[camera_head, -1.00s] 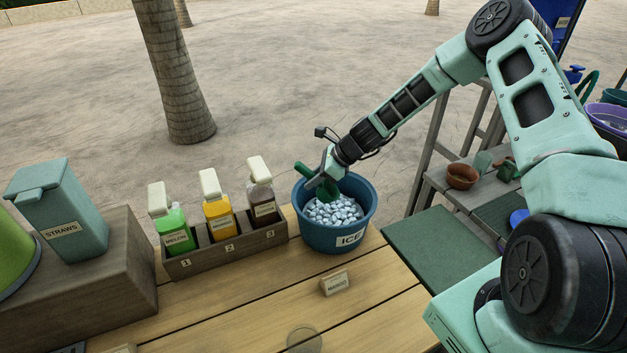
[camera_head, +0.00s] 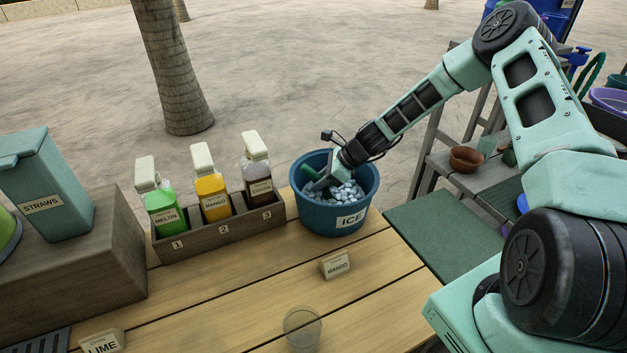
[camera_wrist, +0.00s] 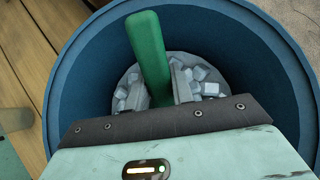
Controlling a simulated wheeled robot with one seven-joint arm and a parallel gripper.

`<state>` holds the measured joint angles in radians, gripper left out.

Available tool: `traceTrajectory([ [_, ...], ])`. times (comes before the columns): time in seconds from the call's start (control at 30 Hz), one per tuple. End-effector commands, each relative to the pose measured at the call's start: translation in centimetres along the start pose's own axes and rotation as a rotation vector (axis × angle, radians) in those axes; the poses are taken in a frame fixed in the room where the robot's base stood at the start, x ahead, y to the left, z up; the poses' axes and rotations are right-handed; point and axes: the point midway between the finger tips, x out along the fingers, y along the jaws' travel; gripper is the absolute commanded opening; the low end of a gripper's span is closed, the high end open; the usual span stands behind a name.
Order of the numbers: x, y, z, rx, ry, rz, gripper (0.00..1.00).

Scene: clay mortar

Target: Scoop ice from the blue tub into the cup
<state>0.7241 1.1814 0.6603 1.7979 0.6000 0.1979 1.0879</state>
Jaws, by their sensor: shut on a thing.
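The blue tub (camera_head: 325,216), labelled ICE, stands on the wooden counter and holds pale ice cubes (camera_head: 347,194). My gripper (camera_head: 326,183) is inside the tub's rim, shut on the green handle of the scoop (camera_head: 308,172). In the wrist view the green scoop handle (camera_wrist: 150,58) runs between my fingers, with ice cubes (camera_wrist: 205,82) and the tub's wall (camera_wrist: 85,75) around it. The scoop's bowl is hidden, so I cannot tell how much ice is in it. The clear cup (camera_head: 302,327) stands upright at the counter's front and looks empty.
A MANGO card (camera_head: 336,264) stands between tub and cup. A wooden rack (camera_head: 220,235) of syrup bottles is left of the tub. The straws box (camera_head: 48,190) and a LIME card (camera_head: 102,341) are further left. A green board (camera_head: 455,250) lies to the right.

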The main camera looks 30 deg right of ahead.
Motion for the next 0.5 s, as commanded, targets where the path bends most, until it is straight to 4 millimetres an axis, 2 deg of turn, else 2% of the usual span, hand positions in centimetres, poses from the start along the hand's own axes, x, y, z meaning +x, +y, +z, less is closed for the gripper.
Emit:
traceTrajectory([
  [0.33, -2.5, 0.1, -2.8, 0.001, 0.0, 0.0, 0.01],
  [0.5, -4.1, 0.1, -1.3, -0.002, -0.001, 0.002, 0.01],
])
